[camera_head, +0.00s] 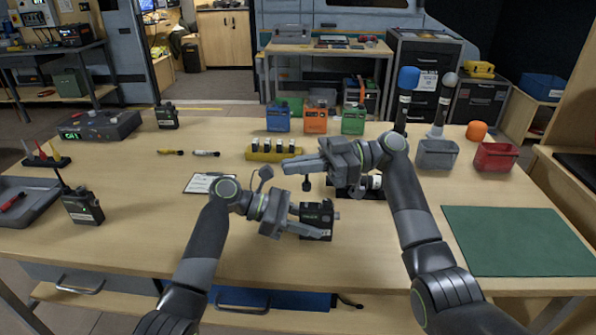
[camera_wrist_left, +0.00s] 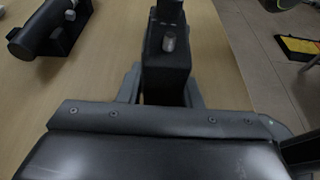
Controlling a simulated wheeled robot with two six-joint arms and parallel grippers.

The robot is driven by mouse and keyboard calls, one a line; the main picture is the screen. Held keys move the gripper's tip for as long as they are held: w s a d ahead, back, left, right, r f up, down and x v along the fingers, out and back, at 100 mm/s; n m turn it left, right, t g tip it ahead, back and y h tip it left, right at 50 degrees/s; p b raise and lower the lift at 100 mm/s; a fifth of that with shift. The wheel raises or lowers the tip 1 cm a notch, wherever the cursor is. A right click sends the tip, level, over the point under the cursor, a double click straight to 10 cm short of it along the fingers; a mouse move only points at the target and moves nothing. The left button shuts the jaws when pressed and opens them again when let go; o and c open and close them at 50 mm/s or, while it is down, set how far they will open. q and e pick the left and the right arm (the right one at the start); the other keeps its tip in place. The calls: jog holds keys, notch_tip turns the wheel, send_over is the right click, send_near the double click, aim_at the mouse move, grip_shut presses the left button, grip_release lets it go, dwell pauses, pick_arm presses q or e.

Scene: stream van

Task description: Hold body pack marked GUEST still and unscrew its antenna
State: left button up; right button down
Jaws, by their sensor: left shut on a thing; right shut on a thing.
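A black body pack (camera_head: 318,214) lies at the front middle of the table; I cannot read its marking. My left gripper (camera_head: 312,223) is shut on it, with a finger on each side. The left wrist view shows the pack (camera_wrist_left: 166,72) between the fingers, with a small metal stub on it. My right gripper (camera_head: 303,166) is above and behind the pack, its fingers pointing left, shut on a short dark antenna (camera_head: 306,183). The antenna hangs below the fingers and appears apart from the pack. The grip itself is partly hidden.
A black cradle with a cylinder (camera_head: 372,182) stands just behind the pack. Other packs (camera_head: 82,206) (camera_head: 167,116) stand at left. A yellow battery block (camera_head: 272,151) is behind, and grey (camera_head: 436,155) and red (camera_head: 495,157) bins at right. A green mat (camera_head: 516,241) lies clear.

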pick_arm(q)
jog(key=o, duration=1.1)
pick_arm(e)
jog(key=shift+r, duration=0.5)
